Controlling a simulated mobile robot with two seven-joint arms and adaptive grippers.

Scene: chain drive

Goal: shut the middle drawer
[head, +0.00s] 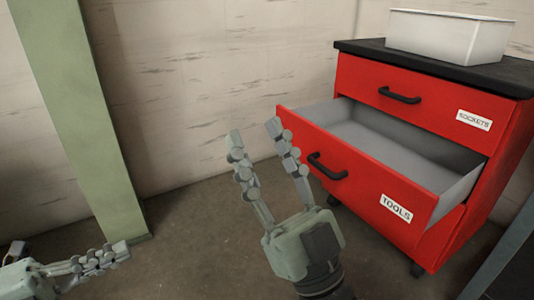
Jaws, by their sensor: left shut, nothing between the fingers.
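The red cabinet (511,150) stands at the right with a black top. Its drawer labelled TOOLS (365,195), below the one labelled SOCKETS, is pulled well out. Its grey inside looks empty where it shows, and its front has a black handle (327,167). What lies below this drawer is mostly hidden by its front. My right gripper (255,132) is open and empty, fingers spread upward, just left of the drawer's front and handle in the picture; I cannot tell if it touches. My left gripper (122,250) is shut and empty at the lower left, far from the cabinet.
The SOCKETS drawer (430,108) is closed. A white bin (445,38) stands on the cabinet top. A green post (80,110) rises at the left against the pale wall (200,80). The floor (185,215) between post and cabinet is clear. A dark edge shows at the lower right.

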